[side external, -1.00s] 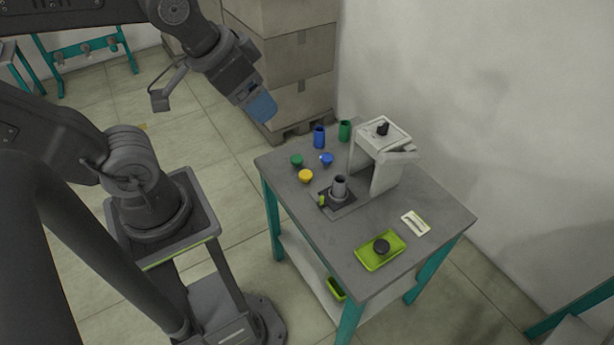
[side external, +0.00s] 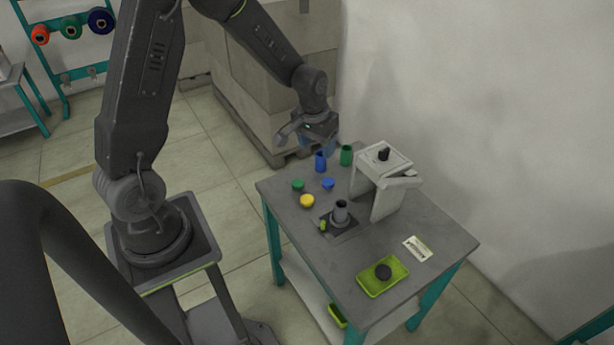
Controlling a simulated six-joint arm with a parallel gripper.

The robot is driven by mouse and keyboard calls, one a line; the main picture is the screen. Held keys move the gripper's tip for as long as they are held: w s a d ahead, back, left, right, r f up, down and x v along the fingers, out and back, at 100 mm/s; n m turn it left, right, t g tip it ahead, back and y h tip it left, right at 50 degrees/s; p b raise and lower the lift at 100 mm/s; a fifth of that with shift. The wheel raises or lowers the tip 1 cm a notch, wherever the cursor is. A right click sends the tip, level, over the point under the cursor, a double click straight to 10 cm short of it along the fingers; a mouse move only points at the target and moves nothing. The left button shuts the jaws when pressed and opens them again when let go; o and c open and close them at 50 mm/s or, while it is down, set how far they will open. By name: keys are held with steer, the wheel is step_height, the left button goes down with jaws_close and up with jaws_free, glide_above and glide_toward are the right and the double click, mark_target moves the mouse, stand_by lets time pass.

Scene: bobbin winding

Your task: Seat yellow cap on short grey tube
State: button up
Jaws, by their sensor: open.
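The yellow cap (side external: 307,201) lies on the grey table top, left of the short grey tube. The short grey tube (side external: 341,212) stands upright on a dark base plate (side external: 343,229) near the middle of the table, its dark open end upward. My gripper (side external: 318,148) is open, with bluish fingers, above the far left part of the table near the blue tube (side external: 320,163). The fingers partly overlap the background, so their exact height above the tube cannot be told. Nothing shows between them.
A green cap (side external: 298,185) and a blue cap (side external: 328,184) lie near the yellow one. A green tube (side external: 346,155) stands behind. A white machine (side external: 384,168) rises right of the grey tube. A green tray (side external: 369,289) holds a dark round piece; a white card (side external: 418,248) lies nearby.

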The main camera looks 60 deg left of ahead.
steer(key=n+g, duration=0.2)
glide_above(307, 199)
step_height(307, 199, down, 15)
steer(key=shift+a+r, duration=0.1)
steer(key=shift+r, duration=0.05)
steer(key=shift+f, duration=3.7)
steer(key=c, duration=0.6)
steer(key=shift+r, duration=2.55)
steer(key=w+d+r, duration=0.4)
steer(key=d+r, duration=0.5)
steer(key=d, duration=0.2)
steer(key=shift+w+f, duration=0.15)
steer(key=shift+f, duration=2)
